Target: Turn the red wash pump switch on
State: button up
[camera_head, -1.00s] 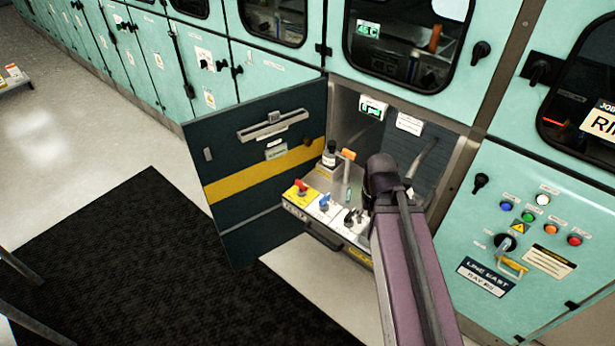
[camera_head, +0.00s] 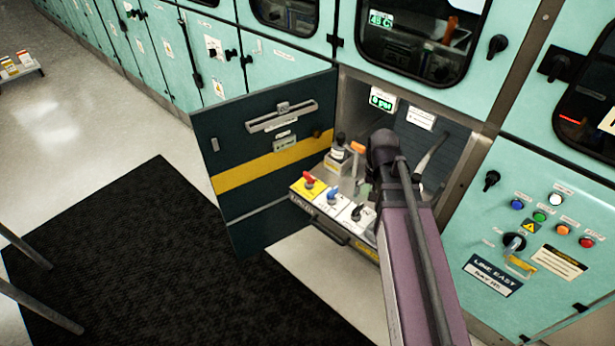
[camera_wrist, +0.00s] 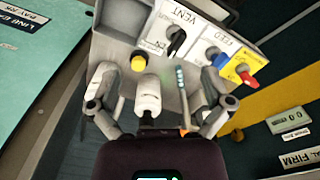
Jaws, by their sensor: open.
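A red knob (camera_head: 309,181) stands on a yellow plate at the left end of a switch shelf in the open bay. The wrist view also shows the red knob (camera_wrist: 247,78) at right; its label is too small to read. A blue knob (camera_wrist: 220,60) and a black VENT knob (camera_wrist: 177,38) sit beside it. My gripper (camera_wrist: 158,78) is open, its fingers spread over the shelf front. The red knob lies outside the fingers, beyond the right one. In the head view my arm hides the gripper.
A white bottle (camera_wrist: 148,97) and a teal-tipped stick (camera_wrist: 181,88) show between my fingers. A yellow button (camera_wrist: 137,62) is near the left finger. The dark open door (camera_head: 262,215) stands left of the bay. A panel of coloured buttons (camera_head: 540,217) is at right.

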jog(key=w+a+m, duration=0.3)
jog(key=w+a, duration=0.7)
jog(key=w, duration=0.3)
jog(key=m+b, duration=0.1)
jog(key=m, duration=0.2)
send_over(309, 175)
jog(key=shift+f, duration=0.6)
jog(key=shift+f, duration=0.2)
notch_tip(309, 175, down, 14)
jog(key=b, duration=1.3)
jog(key=shift+r+b, duration=0.25)
jog(key=shift+b, duration=0.15)
jog(key=shift+w, duration=0.1)
jog(key=c, duration=1)
